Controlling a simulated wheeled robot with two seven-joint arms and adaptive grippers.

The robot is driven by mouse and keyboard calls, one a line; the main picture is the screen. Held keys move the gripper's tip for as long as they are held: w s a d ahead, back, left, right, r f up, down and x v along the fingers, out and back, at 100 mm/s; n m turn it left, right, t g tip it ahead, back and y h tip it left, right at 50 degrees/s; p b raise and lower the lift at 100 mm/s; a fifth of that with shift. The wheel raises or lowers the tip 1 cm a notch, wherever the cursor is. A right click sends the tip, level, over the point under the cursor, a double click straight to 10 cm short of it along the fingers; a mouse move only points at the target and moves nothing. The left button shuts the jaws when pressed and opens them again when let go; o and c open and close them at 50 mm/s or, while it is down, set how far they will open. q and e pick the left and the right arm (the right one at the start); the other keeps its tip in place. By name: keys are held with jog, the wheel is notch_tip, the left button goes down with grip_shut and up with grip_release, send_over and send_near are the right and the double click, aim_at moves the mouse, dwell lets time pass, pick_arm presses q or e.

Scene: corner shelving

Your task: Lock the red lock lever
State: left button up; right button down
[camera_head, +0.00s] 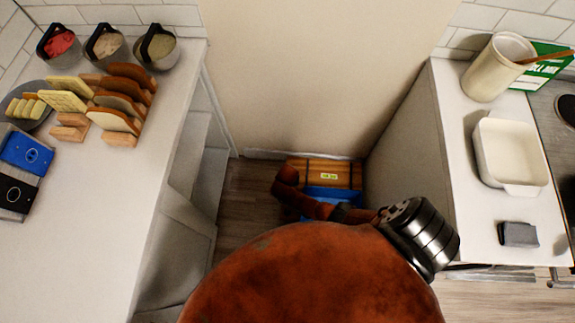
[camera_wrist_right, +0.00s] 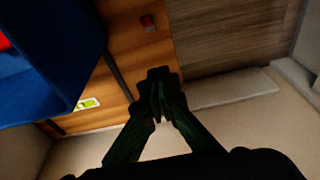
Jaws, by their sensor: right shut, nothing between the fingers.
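A wooden box (camera_head: 345,172) with dark bands and a yellow-green label stands on the floor between the counters in the head view. In the right wrist view its wood surface (camera_wrist_right: 135,55) fills the upper middle. A small red part (camera_wrist_right: 149,22) sits on that wood, and I take it for the red lock lever; its position cannot be told. My right gripper (camera_wrist_right: 158,76) is shut and empty, its tips below the red part in the picture, apart from it. In the head view the gripper is hidden. My left gripper is not in view.
A blue bin (camera_head: 335,194) is beside the box, and its blue wall (camera_wrist_right: 60,60) shows close in the wrist view. Counters (camera_head: 120,200) and (camera_head: 480,220) flank the narrow floor gap. Wood floor (camera_wrist_right: 225,45) shows beyond the box.

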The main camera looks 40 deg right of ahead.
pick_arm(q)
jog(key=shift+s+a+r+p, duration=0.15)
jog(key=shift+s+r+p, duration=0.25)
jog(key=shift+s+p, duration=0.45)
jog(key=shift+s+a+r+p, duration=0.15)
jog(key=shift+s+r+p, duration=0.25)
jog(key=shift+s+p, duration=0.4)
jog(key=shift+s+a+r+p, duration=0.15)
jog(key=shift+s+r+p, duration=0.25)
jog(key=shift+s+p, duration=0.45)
pick_arm(e)
jog(key=s+a+r, duration=0.4)
jog(key=s+r, duration=0.1)
jog(key=r, duration=0.2)
jog(key=shift+s+a, duration=0.15)
